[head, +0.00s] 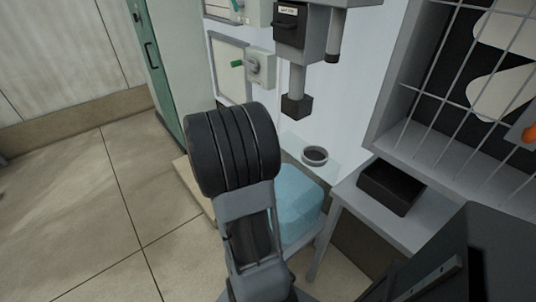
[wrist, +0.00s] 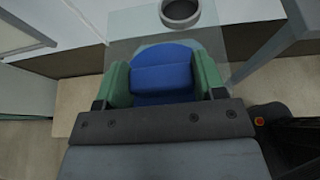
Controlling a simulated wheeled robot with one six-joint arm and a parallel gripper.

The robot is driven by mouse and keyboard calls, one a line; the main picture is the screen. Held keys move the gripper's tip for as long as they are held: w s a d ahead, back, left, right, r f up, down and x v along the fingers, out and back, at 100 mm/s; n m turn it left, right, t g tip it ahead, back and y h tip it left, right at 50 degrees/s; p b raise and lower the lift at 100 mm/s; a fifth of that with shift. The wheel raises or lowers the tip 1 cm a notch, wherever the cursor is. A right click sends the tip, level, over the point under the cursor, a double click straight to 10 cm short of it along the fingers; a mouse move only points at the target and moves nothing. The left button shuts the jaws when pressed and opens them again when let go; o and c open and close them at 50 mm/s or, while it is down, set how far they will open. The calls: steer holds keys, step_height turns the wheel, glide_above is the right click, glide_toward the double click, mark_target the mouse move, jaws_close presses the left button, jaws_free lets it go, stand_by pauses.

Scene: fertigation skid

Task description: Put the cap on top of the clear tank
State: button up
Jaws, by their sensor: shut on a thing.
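The clear tank (head: 297,205) stands low beside the white panel, with pale blue contents and a see-through upper part. A dark, round ring-shaped opening (head: 314,155) sits at its top, and it also shows at the top edge of the wrist view (wrist: 180,11). My gripper (wrist: 163,77) has green fingers shut on a blue rounded cap (wrist: 165,56). The cap is in front of the ring in the wrist view, apart from it in the picture. In the head view my dark arm hides the gripper and cap.
A grey table (head: 432,213) with an empty-looking black tray (head: 391,187) stands right of the tank. A grey fixture with a downward pipe (head: 297,88) hangs above and behind the ring. A wire grid (head: 450,80) is at the right. Open tiled floor (head: 100,215) lies left.

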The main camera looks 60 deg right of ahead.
steer(key=w+d+f, duration=0.2)
steer(key=d+f, duration=0.1)
steer(key=w+d+f+b, duration=0.1)
steer(key=w+d+f, duration=0.1)
steer(key=d+f, duration=0.1)
steer(key=w+d+f+b, duration=0.1)
steer(key=w+d+f, duration=0.2)
steer(key=d, duration=0.2)
steer(key=shift+f, duration=0.1)
steer(key=shift+w+d+f, duration=0.15)
steer(key=shift+d+f, duration=0.15)
steer(key=shift+f, duration=0.2)
steer(key=shift+f+b, duration=0.3)
steer(key=shift+f, duration=1)
steer(key=shift+f, duration=0.2)
steer(key=o, duration=0.9)
steer(key=shift+o, duration=0.2)
steer(key=shift+r, duration=0.1)
